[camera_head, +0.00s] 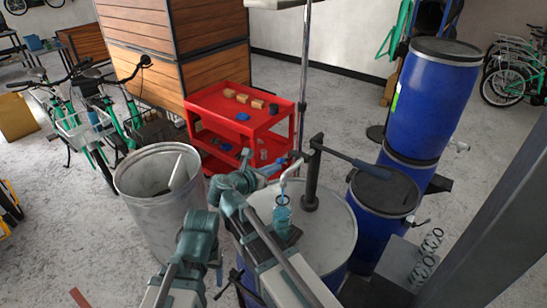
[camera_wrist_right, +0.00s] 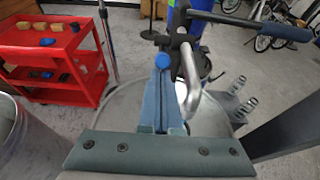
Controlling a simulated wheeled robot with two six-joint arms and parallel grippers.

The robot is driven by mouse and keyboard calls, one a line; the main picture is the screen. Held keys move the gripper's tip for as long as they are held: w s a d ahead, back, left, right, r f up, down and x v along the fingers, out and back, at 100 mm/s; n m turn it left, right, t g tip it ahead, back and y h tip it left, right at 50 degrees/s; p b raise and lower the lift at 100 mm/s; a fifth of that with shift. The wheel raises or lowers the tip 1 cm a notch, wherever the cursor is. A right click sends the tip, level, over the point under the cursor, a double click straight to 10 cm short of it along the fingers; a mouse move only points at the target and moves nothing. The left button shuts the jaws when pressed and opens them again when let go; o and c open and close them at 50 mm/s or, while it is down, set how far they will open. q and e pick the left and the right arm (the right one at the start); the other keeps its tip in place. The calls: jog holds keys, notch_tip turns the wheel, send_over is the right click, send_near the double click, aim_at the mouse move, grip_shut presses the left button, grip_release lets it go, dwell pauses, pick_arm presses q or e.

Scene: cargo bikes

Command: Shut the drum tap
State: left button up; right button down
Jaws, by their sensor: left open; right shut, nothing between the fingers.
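A hand pump (camera_head: 311,180) with a long dark lever stands on the pale-topped drum (camera_head: 335,215). Its bent grey spout (camera_head: 290,170) points down over a blue bottle (camera_head: 281,222); the spout is also large in the right wrist view (camera_wrist_right: 187,85). My right gripper (camera_head: 277,167) is shut and empty beside the spout. In the wrist view its fingers (camera_wrist_right: 163,95) point at a round blue knob (camera_wrist_right: 162,61); I cannot tell whether they touch. The knob may be the tap handle. My left gripper (camera_head: 233,282) seems to be low beside the drum, open, partly hidden.
A galvanised bin (camera_head: 150,195) stands left of the drum. A red cart (camera_head: 240,115) with small items is behind. Stacked blue drums (camera_head: 425,105) and another blue drum (camera_head: 385,195) stand right. A dark post (camera_head: 490,210) is at far right.

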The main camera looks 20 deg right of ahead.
jog(key=r+g+y+p, duration=0.1)
jog(key=r+p, duration=0.1)
jog(key=p, duration=0.2)
jog(key=w+d+r+g+y+p, duration=0.1)
jog(key=r+p, duration=0.1)
jog(key=p, duration=0.2)
jog(key=r+g+y+p, duration=0.1)
jog(key=r+y+p, duration=0.1)
jog(key=p, duration=0.2)
jog(key=shift+w+d, duration=0.2)
jog(key=shift+d, duration=0.2)
jog(key=shift+w+d+r+p, duration=0.35)
jog(key=shift+r+p, duration=0.15)
jog(key=shift+p, duration=0.25)
jog(key=shift+w+d+r, duration=0.1)
jog(key=shift+r, duration=0.05)
jog(key=shift+s+a+f, duration=0.3)
jog(key=p+v, duration=0.7)
jog(key=v, duration=0.4)
jog(key=shift+s+a+f, duration=0.2)
jog(key=shift+s+a, duration=0.1)
jog(key=shift+a, duration=0.15)
